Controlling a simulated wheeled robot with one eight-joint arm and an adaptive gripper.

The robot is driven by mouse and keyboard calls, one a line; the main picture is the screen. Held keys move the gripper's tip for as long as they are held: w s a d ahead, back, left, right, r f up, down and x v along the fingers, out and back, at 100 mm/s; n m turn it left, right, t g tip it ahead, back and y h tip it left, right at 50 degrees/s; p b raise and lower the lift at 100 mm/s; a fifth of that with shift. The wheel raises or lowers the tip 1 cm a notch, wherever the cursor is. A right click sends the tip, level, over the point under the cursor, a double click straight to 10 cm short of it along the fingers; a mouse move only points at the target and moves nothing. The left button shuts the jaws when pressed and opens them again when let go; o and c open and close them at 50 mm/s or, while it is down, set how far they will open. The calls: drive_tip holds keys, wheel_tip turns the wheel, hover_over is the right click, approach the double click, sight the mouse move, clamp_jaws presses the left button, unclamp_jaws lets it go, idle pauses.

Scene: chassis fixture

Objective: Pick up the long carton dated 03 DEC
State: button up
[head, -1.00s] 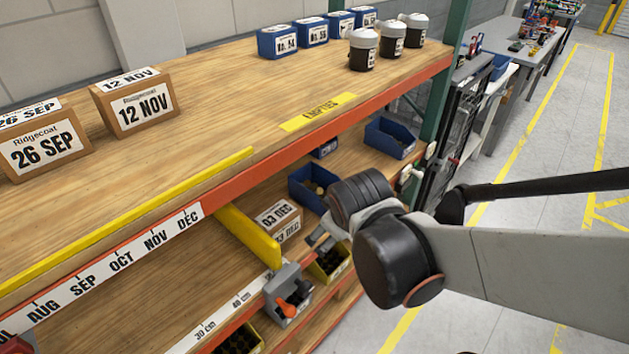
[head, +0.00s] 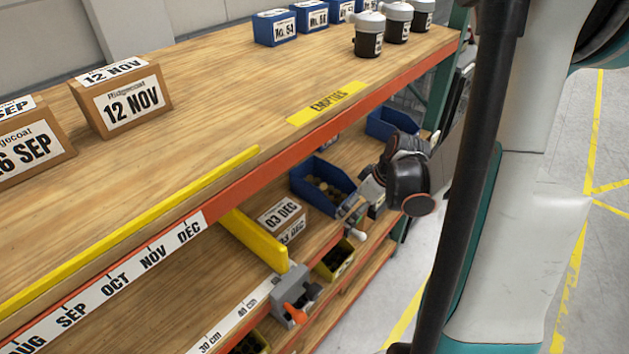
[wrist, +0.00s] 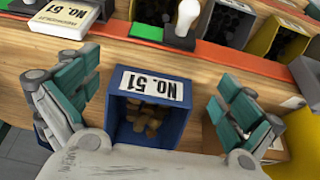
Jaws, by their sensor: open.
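The 03 DEC carton (head: 283,219) is a brown box with white labels on its top and front. It rests on the lower wooden shelf, just right of a yellow bar. My gripper (head: 352,219) is to the right of this carton and apart from it, near the shelf's front edge. In the wrist view my gripper (wrist: 156,98) has its teal fingers spread wide, with nothing held between them. A blue bin labelled NO. 51 (wrist: 153,88) appears between the fingers in that view.
The yellow bar (head: 253,238) and a grey clamp with an orange handle (head: 292,291) lie left and front of the carton. A blue bin (head: 322,187) stands behind it. The upper shelf (head: 215,110) overhangs, carrying the 12 NOV carton (head: 126,100). Floor at right is clear.

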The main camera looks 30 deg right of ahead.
sight(322, 189)
drive_tip(key=w, duration=0.2)
drive_tip(key=w+a+b, duration=0.1)
drive_tip(key=w, duration=0.2)
drive_tip(key=w+a, duration=0.1)
drive_tip(key=w, duration=0.1)
drive_tip(key=shift+w+a+f, duration=0.1)
drive_tip(key=shift+w+a, duration=0.15)
drive_tip(key=shift+w, duration=0.15)
drive_tip(key=w, duration=0.1)
drive_tip(key=w+a+b, duration=0.1)
drive_tip(key=w, duration=0.2)
drive_tip(key=shift+a+f+b, duration=0.2)
drive_tip(key=shift+f+b, duration=0.15)
drive_tip(key=shift+f, duration=0.25)
drive_tip(key=shift+r, duration=0.1)
drive_tip(key=c, duration=1.2)
drive_tip(key=shift+w+a+r, duration=0.1)
drive_tip(key=shift+r, duration=0.05)
drive_tip(key=shift+c, duration=0.2)
